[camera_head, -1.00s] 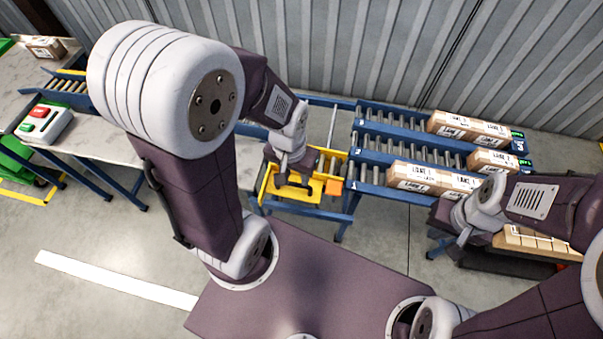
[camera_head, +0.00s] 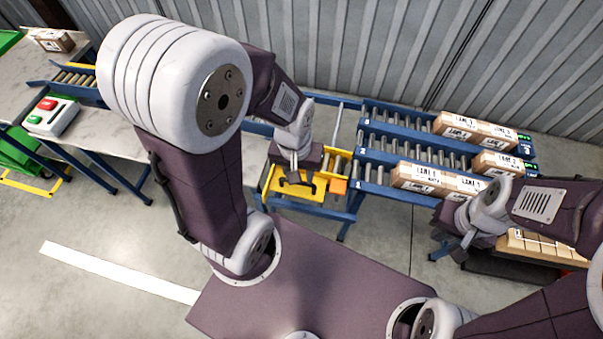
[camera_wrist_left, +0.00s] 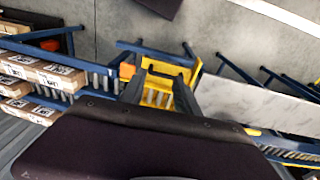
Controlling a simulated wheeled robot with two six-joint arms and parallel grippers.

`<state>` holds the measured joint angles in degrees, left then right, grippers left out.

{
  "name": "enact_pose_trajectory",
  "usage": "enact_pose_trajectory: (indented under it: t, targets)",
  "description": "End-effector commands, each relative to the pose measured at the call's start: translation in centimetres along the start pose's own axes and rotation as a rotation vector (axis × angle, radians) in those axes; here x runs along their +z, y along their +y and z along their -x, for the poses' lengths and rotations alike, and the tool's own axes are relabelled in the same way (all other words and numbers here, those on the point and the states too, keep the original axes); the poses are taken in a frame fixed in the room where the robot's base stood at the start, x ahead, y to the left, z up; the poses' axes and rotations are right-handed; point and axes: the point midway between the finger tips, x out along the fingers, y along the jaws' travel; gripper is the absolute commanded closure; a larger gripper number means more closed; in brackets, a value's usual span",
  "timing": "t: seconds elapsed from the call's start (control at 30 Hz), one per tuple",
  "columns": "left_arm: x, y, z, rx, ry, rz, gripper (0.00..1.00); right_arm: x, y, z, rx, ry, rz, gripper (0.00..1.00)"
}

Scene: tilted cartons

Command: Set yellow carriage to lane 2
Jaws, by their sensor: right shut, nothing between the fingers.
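The yellow carriage (camera_head: 277,201) sits on a blue cross rail at the near left end of the roller lanes. It has rollers and an orange block (camera_head: 338,187) on its right side, near the start of lane 1 (camera_head: 372,175). Lane 2 (camera_head: 385,149) is the middle row behind it. My left gripper (camera_head: 295,182) is over the carriage, pointing down. In the left wrist view its fingers (camera_wrist_left: 160,85) stand apart over the yellow carriage (camera_wrist_left: 193,73); contact cannot be told. My right gripper (camera_head: 457,247) is shut and empty, at the right near the front lane.
Labelled cartons lie on lane 1 (camera_head: 428,179), lane 2 (camera_head: 497,163) and lane 3 (camera_head: 476,130). A control box with red and green buttons (camera_head: 50,116) stands on the left table (camera_head: 103,133). A corrugated wall is behind.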

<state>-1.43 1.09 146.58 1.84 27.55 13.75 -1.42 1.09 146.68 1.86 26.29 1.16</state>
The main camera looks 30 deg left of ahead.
Motion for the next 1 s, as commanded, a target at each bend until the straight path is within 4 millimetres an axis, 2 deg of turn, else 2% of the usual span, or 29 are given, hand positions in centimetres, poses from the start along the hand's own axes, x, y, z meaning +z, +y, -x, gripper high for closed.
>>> enact_pose_trajectory:
  t: [0.07, 0.1, 0.17, 0.23, 0.3, 0.37, 0.47, 0.53, 0.6, 0.8, 1.0]
  targets:
    - [-1.4, 0.4, 0.8, 0.004, 0.009, 0.263, 0.62, 0.0, 0.0, 0.0, 0.0, 0.0, 0.0, 1.0]
    - [-2.7, 0.8, 1.1, 0.005, 0.01, 0.436, 0.62, 0.0, 0.0, 0.0, 0.0, 0.0, 0.0, 1.0]
    - [-4.9, 1.0, 0.6, -0.005, -0.006, 0.714, 0.62, 0.1, 0.0, -0.5, 0.0, 0.0, 0.0, 1.0]
    - [-7.8, 0.7, -1.3, -0.039, -0.036, 1.046, 0.62, 0.1, 0.0, -1.4, 0.0, 0.0, 0.0, 1.0]
    - [-10.4, -0.3, -4.5, -0.096, -0.071, 1.34, 0.62, 0.3, 0.1, -2.4, 0.0, 0.0, 0.0, 1.0]
    - [-11.8, -1.2, -7.2, -0.138, -0.095, 1.47, 0.62, 0.3, 0.1, -3.0, 0.0, 0.0, 0.0, 1.0]
    - [-12.4, -2.8, -11.1, -0.188, -0.134, 1.522, 0.62, 0.4, 0.1, -3.6, 0.0, 0.0, 0.0, 1.0]
    - [-11.8, -3.5, -12.9, -0.22, -0.163, 1.539, 0.62, 0.4, 0.1, -3.8, 0.0, 0.0, 0.0, 1.0]
    - [-11.1, -4.0, -13.9, -0.242, -0.183, 1.549, 0.62, 0.4, 0.1, -3.9, 0.0, 0.0, 0.0, 1.0]
    - [-10.8, -4.3, -14.5, -0.246, -0.187, 1.554, 0.62, 0.4, 0.1, -3.8, 0.0, 0.0, 0.0, 1.0]
    - [-9.6, -4.4, -18.3, -0.249, -0.19, 1.553, 0.62, 0.4, 0.1, -3.5, 0.0, 0.0, 0.0, 1.0]
